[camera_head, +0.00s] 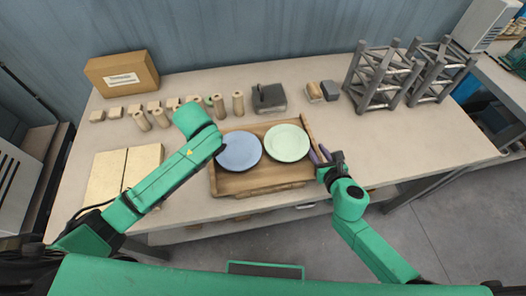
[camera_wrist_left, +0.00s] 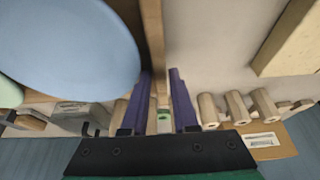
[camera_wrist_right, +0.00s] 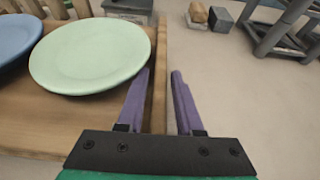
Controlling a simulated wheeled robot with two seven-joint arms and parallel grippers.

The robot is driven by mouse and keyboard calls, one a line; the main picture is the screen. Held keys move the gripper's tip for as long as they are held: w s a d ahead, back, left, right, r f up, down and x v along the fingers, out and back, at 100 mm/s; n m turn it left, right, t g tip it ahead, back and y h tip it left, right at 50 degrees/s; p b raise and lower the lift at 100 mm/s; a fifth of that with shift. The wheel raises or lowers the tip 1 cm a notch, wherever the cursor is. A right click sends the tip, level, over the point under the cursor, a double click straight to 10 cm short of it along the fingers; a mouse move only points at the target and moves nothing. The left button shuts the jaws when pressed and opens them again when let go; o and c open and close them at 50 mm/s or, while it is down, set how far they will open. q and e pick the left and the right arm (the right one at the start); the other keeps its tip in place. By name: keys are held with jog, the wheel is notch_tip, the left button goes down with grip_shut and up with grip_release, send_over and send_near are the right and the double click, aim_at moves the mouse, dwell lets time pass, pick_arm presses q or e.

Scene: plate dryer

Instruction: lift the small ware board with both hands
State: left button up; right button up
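The small ware board (camera_head: 262,187) is a wooden tray with raised edges, resting on the table. A blue plate (camera_head: 240,151) and a pale green plate (camera_head: 287,143) lie on it. My right gripper (camera_head: 320,154) is at the board's right edge. In the right wrist view its purple fingers (camera_wrist_right: 160,88) stand apart on either side of the board's side wall (camera_wrist_right: 161,55). My left gripper is hidden behind its arm in the head view. In the left wrist view its fingers (camera_wrist_left: 161,84) are apart, with the board's left wall (camera_wrist_left: 152,35) between them.
Several wooden cylinders and blocks stand along the back, with a cardboard box (camera_head: 122,73) at the back left. Pale boards (camera_head: 124,172) lie at the left. Grey racks (camera_head: 380,77) stand at the back right.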

pick_arm(q)
grip_shut()
pick_arm(e)
grip_shut()
dwell(0.7)
pick_arm(q)
jog(key=shift+r, duration=0.1)
pick_arm(e)
jog(key=shift+r, duration=0.1)
